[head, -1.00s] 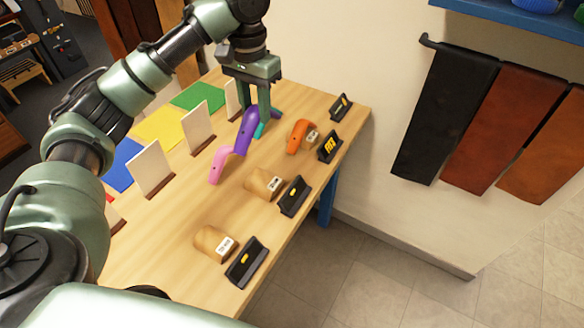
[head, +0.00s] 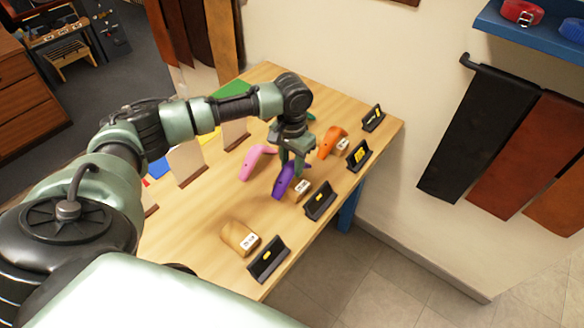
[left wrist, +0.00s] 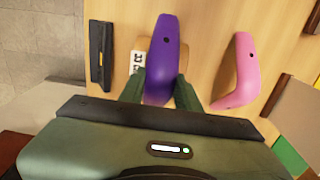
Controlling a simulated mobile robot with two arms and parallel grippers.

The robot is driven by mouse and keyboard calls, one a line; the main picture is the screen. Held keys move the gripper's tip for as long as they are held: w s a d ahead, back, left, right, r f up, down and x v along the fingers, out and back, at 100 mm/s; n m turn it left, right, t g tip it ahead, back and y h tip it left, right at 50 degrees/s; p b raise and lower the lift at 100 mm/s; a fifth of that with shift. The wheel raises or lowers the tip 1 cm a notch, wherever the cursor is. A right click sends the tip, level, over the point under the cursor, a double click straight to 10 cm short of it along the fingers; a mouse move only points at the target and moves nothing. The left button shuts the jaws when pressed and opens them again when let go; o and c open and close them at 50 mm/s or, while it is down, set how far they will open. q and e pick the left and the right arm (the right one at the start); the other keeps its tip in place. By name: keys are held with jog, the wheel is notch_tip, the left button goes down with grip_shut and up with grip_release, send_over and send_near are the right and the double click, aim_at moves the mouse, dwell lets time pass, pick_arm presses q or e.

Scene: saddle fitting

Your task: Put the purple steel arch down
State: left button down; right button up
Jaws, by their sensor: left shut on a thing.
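The purple steel arch (head: 284,182) is held between the fingers of my left gripper (head: 292,166), which points down. In the left wrist view the purple arch (left wrist: 166,55) lies between the two green fingers (left wrist: 160,92). The arch is at the middle wooden block (head: 303,188), covering part of it; only its end with a white label shows beside the arch, also in the left wrist view (left wrist: 137,62). I cannot tell whether the arch touches the block. My right gripper is not in view.
A pink arch (head: 258,160) lies left of the purple one. An orange arch (head: 332,141) sits at another labelled block behind. A bare block (head: 240,236) stands nearer. Black signs (head: 320,201) line the table's right edge; upright cream panels (head: 187,163) stand at left.

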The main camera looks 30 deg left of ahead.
aim_at(292, 167)
pick_arm(q)
jog(key=shift+f, duration=1.2)
jog(key=c, duration=1)
grip_release()
jog(key=shift+f, duration=0.15)
notch_tip(292, 167, up, 11)
jog(key=shift+d+r+b, duration=0.1)
jog(key=shift+r+b, duration=0.05)
jog(key=shift+b, duration=1.1)
jog(key=shift+r, duration=0.55)
